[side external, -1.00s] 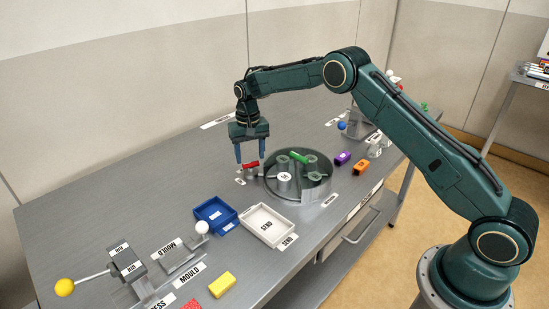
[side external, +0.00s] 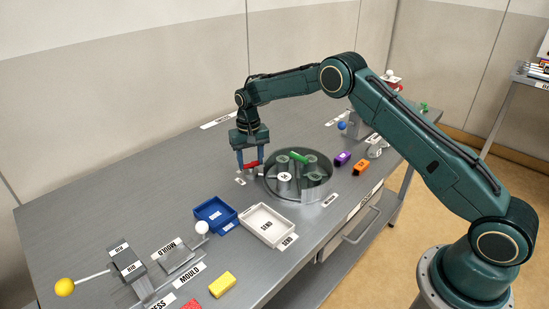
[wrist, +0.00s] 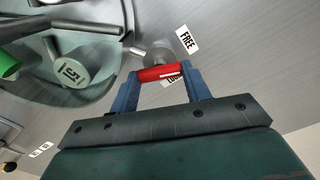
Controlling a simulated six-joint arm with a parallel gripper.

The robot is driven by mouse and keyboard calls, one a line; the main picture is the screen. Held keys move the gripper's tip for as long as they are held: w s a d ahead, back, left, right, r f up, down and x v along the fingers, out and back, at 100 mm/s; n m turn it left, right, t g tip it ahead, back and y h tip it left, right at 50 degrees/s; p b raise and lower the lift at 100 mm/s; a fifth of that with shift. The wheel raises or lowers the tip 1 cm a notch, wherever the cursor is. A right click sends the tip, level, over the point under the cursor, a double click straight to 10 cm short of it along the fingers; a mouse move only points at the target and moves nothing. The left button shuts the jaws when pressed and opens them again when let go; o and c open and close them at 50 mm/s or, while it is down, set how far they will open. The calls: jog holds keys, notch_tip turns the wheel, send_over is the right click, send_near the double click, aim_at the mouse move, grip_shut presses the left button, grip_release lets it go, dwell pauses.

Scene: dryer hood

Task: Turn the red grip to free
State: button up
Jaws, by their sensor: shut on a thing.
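The red grip (wrist: 160,73) is a short bar on a round grey post beside the dryer hood. In the wrist view my gripper (wrist: 160,84) is shut on it, with one blue finger at each end of the bar. A white label reading FREE (wrist: 186,39) lies on the table close to the grip. A second label (wrist: 172,80), partly hidden behind the grip, appears to read LOCK. The side external view also shows my gripper (side external: 251,165) low around the red grip (side external: 251,165).
The round dryer hood (side external: 318,190) with a green bar (side external: 299,157) stands right beside the grip. A blue tray (side external: 232,221) and a white SEND tray (side external: 287,232) lie in front. Purple (side external: 342,159) and orange (side external: 360,168) blocks lie to the right.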

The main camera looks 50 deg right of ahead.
jog(key=shift+n, duration=0.3)
jog(key=shift+o, duration=0.2)
jog(key=shift+n, duration=2.2)
jog(key=o, duration=0.7)
jog(key=shift+r, duration=0.15)
jog(key=shift+r, duration=6.85)
